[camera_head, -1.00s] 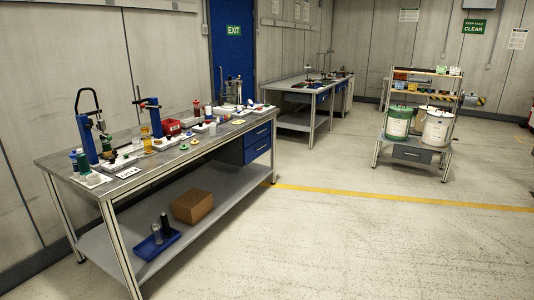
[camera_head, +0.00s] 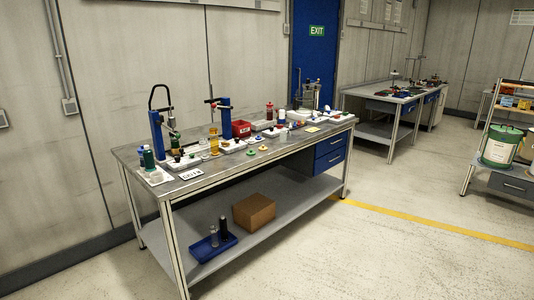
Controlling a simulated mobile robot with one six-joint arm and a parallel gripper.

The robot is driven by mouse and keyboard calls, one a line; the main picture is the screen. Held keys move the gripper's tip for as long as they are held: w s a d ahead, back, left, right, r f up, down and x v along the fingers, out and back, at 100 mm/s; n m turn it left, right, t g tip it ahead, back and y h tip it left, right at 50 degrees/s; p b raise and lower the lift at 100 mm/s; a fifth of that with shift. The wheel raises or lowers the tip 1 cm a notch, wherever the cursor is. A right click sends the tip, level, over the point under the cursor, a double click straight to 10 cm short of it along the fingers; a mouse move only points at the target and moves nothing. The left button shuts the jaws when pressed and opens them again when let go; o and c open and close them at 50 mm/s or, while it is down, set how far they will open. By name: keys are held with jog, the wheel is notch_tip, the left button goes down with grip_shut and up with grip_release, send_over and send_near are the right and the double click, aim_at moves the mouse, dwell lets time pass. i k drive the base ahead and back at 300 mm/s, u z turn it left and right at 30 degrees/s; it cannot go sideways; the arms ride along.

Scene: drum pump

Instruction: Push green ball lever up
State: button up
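I cannot make out a lever with a green ball for certain at this distance. On the near workbench (camera_head: 204,181) stand two blue upright posts. The left blue post (camera_head: 156,133) has a looped black handle on top. The right blue post (camera_head: 224,119) has a dark arm with a red part sticking out to the left. Small green pieces lie on the bench top, one of them a green disc (camera_head: 251,152). A green drum (camera_head: 499,146) stands on a low cart at the right. My gripper is not in view.
A blue tray (camera_head: 202,251) and a cardboard box (camera_head: 254,212) are on the bench's lower shelf. A second bench (camera_head: 372,93) stands behind, near the blue door (camera_head: 314,58). The floor (camera_head: 400,262) in front and to the right is open.

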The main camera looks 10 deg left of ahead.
aim_at(177, 136)
jog(key=u, duration=0.7)
jog(key=i, duration=1.05)
jog(key=u, duration=0.75)
jog(key=k, duration=0.2)
jog(key=u, duration=2.75)
